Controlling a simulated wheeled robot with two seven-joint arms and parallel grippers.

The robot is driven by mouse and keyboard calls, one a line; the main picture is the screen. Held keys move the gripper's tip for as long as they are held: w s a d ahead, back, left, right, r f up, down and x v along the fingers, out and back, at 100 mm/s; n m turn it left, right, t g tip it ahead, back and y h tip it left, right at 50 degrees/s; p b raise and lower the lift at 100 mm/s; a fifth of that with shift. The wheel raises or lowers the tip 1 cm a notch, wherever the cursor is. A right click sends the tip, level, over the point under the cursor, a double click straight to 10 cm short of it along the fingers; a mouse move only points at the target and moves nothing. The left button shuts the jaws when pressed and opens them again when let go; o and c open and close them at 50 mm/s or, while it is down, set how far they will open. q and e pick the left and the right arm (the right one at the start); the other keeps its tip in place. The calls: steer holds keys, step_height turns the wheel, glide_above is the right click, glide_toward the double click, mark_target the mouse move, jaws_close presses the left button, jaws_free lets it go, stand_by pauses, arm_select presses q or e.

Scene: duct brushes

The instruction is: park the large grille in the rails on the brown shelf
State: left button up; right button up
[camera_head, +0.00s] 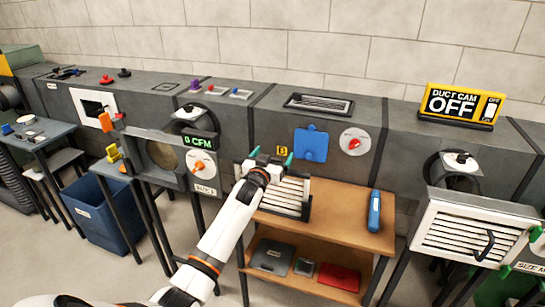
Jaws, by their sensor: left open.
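A white louvred grille (283,195) stands upright on the top of the brown shelf (335,215), with a dark upright piece at its right end that looks like part of the rails (307,203). My left gripper (271,158) is open at the grille's top edge, its green-tipped fingers spread around or just above it. I cannot tell whether they touch it. The gripper and forearm hide the grille's left part and most of the rails. Another white louvred grille (470,236) with a dark handle is on the duct opening at the right. My right gripper is not in view.
A blue tool (374,211) lies on the shelf's right side. The lower board holds a grey case (272,256) and a red item (339,277). The grey duct (240,125) runs behind. A blue bin (105,215) stands at left. The shelf top's middle is clear.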

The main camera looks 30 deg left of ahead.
arm_select(q)
steer(key=v, duration=1.2)
steer(key=s+d+f+m+g+h, duration=0.1)
steer(key=s+d+f+g, duration=0.15)
steer(key=f, duration=0.95)
steer(key=s+d+f+g+h, duration=0.1)
steer(key=s+f+g, duration=0.15)
steer(key=f, duration=0.95)
steer(key=s+d+f+m+g+h+p, duration=0.1)
steer(key=s+d+f+g, duration=0.1)
steer(key=s+f, duration=0.45)
steer(key=s+d+f+m+g, duration=0.1)
steer(key=s+d+f+g, duration=0.15)
steer(key=f, duration=0.65)
steer(key=s+d+f+g, duration=0.2)
steer(key=s+f, duration=0.3)
steer(key=s, duration=0.7)
steer(key=s+d+f+m+g+h, duration=0.1)
steer(key=s+f, duration=0.5)
steer(key=s, duration=0.6)
steer(key=s+d+f+m+g, duration=0.1)
steer(key=s+d+f+g, duration=0.3)
steer(key=s, duration=0.8)
step_height(320, 180, down, 2)
steer(key=shift+d+f+p, duration=0.2)
steer(key=shift+d+p, duration=0.2)
steer(key=shift+d, duration=0.35)
